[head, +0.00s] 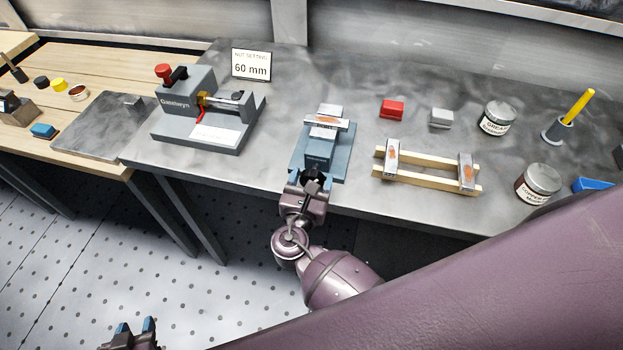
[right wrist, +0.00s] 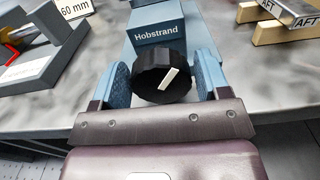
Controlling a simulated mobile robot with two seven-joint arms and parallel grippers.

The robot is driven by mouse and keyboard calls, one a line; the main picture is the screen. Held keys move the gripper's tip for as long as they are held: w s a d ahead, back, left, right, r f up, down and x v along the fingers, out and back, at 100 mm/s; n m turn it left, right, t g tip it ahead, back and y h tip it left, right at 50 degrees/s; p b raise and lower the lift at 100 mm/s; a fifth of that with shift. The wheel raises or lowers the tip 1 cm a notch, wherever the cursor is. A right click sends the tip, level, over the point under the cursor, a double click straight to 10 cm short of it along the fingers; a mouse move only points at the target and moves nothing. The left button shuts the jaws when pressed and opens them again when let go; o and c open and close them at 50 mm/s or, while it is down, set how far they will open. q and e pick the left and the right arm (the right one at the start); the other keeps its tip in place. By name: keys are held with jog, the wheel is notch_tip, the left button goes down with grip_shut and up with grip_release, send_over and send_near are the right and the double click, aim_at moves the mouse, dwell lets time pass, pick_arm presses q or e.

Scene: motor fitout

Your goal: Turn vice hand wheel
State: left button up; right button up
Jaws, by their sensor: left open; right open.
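The blue vice (head: 321,158), marked "Hobstrand" in the right wrist view (right wrist: 156,30), stands at the front edge of the grey bench. A silver bar with an orange mark (head: 322,122) lies across its top. Its black hand wheel (right wrist: 162,76) has a white pointer line slanting up to the right. My right gripper (right wrist: 163,68) is open, with one blue finger on each side of the wheel; firm contact cannot be told. In the head view the right gripper (head: 312,184) partly hides the wheel. My left gripper (head: 135,334) is open and empty at the bottom left, away from the bench.
A grey device with a red knob (head: 187,95) stands left of the vice, before a "60 mm" sign (head: 251,65). A wooden rack (head: 428,177) with silver bars is to the right.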

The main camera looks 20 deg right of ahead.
jog(key=b+v, duration=0.1)
jog(key=v, duration=1)
jog(key=shift+w, duration=0.15)
